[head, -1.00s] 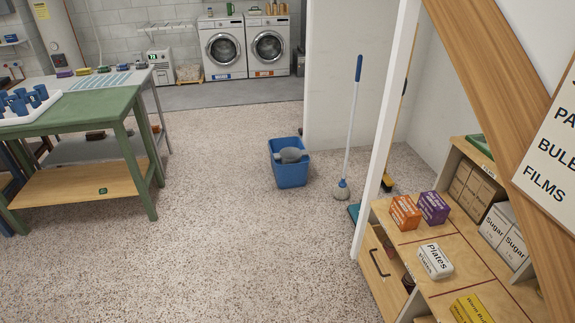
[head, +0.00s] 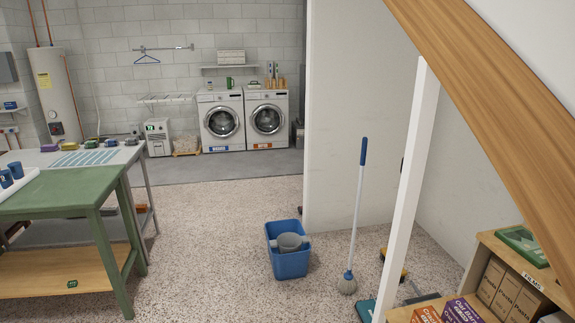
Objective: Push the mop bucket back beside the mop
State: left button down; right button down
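The blue mop bucket (head: 288,262) with a grey wringer (head: 290,242) stands upright on the speckled floor, in the middle of the head view. The mop (head: 357,215) stands nearly upright to its right, with a blue grip, a pale shaft and a grey head (head: 347,284) on the floor. A strip of bare floor lies between the bucket and the mop head, so they are apart. Neither of my grippers shows in the head view.
A green workbench (head: 75,197) stands at the left. A white post (head: 407,190) and shelves with boxes (head: 505,290) are at the right, under a sloping wooden beam (head: 500,130). A white partition (head: 350,100) stands behind the mop. Floor before the bucket is clear.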

aim_at(289, 246)
jog(key=i, duration=2.4)
